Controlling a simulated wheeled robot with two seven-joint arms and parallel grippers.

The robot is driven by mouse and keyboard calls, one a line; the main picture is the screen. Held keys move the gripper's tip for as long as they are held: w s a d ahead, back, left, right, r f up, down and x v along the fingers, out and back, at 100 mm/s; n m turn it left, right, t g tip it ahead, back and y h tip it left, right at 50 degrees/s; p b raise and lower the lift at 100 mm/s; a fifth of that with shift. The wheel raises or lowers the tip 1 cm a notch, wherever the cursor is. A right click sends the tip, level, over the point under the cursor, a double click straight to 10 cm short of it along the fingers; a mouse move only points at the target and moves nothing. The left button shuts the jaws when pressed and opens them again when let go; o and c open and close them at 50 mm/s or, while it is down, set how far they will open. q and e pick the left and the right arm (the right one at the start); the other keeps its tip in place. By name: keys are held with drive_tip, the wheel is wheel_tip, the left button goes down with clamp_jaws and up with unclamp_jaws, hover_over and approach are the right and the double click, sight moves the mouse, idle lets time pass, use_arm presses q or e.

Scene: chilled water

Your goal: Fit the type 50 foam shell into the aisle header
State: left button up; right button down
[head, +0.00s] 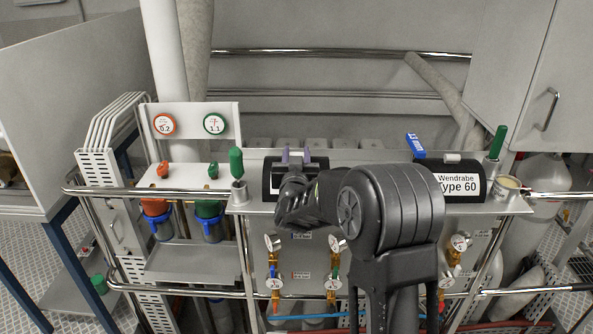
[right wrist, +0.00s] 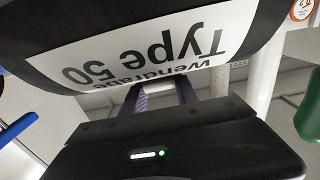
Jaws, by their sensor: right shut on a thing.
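The type 50 foam shell (right wrist: 150,50) is black with a white "Wendrabe Type 50" label, upside down in the right wrist view. In the head view its black body (head: 318,170) shows at the left of the grey header panel (head: 345,200), partly hidden by my right arm. My right gripper (head: 296,157) is shut on the shell, its purple fingers at the shell's top. I cannot tell whether the shell touches the header. A second black shell labelled Type 60 (head: 458,184) sits at the right of the panel. My left gripper is out of view.
Green handles (head: 236,162) (head: 497,142) stand at both ends of the panel. A blue lever (head: 415,146) rises beside the Type 60 shell. Brass valves and gauges (head: 273,242) hang below. A chrome rail (head: 165,194) runs across the front. Red and green round tags stand at left.

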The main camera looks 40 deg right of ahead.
drive_tip(key=shift+r, duration=0.15)
wheel_tip(320, 180, up, 10)
drive_tip(key=shift+f, duration=0.15)
idle(0.8)
